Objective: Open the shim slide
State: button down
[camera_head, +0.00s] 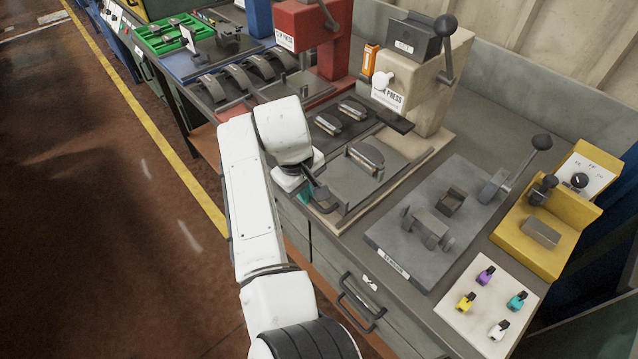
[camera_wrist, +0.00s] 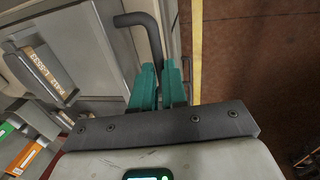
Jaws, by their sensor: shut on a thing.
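My gripper (camera_head: 307,193) is at the front left edge of the cream press's base plate. Its teal fingers (camera_wrist: 160,85) are shut on a dark bent bar handle (camera_wrist: 150,40), which rises from between them and turns left at its top. In the head view the dark handle (camera_head: 322,198) shows beside my fingers, partly hidden by my wrist. A grey slide plate (camera_head: 352,185) with a brake shoe (camera_head: 366,156) on it lies just behind the handle. I cannot tell from the picture how far the slide is out.
The cream press (camera_head: 430,90) stands behind the plate. A drawer handle (camera_head: 360,303) sits on the bench front. A grey fixture (camera_head: 430,228), a yellow box (camera_head: 550,225) and a panel with coloured knobs (camera_head: 487,300) are at right. Open floor lies left of the yellow line.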

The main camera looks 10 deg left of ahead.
jog(key=s+a+p, duration=0.3)
jog(key=s+a, duration=0.2)
jog(key=s, duration=0.1)
jog(key=shift+s+p, duration=0.2)
jog(key=shift+p, duration=0.1)
jog(key=c, duration=1.2)
grip_release()
jog(key=shift+o, duration=0.2)
jog(key=shift+r, duration=0.1)
notch_tip(320, 180, up, 10)
jog(key=s+a+b, duration=0.1)
jog(key=shift+s+r, duration=0.25)
jog(key=shift+a, duration=0.1)
